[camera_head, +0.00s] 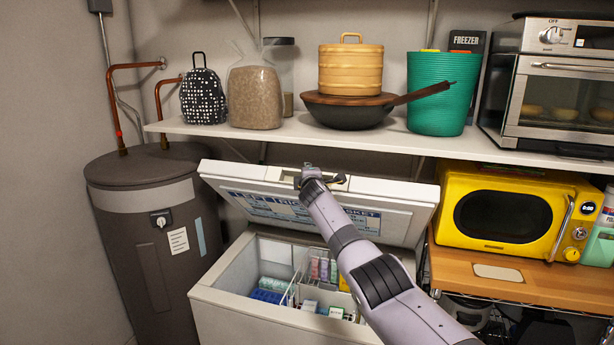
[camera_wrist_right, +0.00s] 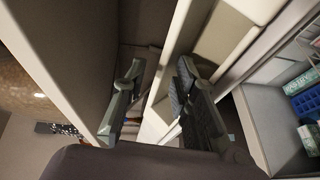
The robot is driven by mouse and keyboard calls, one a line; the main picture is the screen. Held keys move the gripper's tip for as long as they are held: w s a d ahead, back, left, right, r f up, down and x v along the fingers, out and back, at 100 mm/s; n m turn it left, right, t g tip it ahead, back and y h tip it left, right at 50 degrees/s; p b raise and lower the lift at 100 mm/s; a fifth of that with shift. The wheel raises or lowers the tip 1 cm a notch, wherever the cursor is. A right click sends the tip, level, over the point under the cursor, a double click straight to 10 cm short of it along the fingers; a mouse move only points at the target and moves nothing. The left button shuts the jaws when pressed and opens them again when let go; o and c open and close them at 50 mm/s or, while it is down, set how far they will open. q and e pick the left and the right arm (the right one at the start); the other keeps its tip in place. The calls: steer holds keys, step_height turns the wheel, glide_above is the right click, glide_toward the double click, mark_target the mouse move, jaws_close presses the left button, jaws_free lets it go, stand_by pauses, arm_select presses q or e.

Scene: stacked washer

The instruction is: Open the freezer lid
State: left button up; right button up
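The chest freezer (camera_head: 232,303) stands below the shelf, with its white lid (camera_head: 388,190) raised and tilted back. The lid's underside carries a blue-and-white label. Packets and a blue tray lie inside the freezer's open compartment. My right gripper (camera_head: 318,178) is at the raised front edge of the lid, near its middle. In the right wrist view my right gripper (camera_wrist_right: 158,85) has its fingers spread apart, with the pale lid edge (camera_wrist_right: 172,62) running between them. Whether either finger touches the lid is unclear. My left gripper is not in view.
A wall shelf (camera_head: 275,133) runs just above the lid, holding a wok (camera_head: 345,114), a green bin (camera_head: 440,92) and a toaster oven (camera_head: 560,85). A yellow microwave (camera_head: 505,212) stands close on the right. A dark water heater (camera_head: 150,240) stands close on the left.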

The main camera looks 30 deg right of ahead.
steer(key=shift+r, duration=0.15)
steer(key=shift+s+f, duration=0.25)
steer(key=shift+s+a+f, duration=0.1)
steer(key=shift+s+a, duration=0.15)
steer(key=shift+s, duration=0.1)
steer(key=v, duration=1)
steer(key=shift+s+a+r, duration=0.2)
steer(key=shift+s+r, duration=0.1)
steer(key=shift+s, duration=0.05)
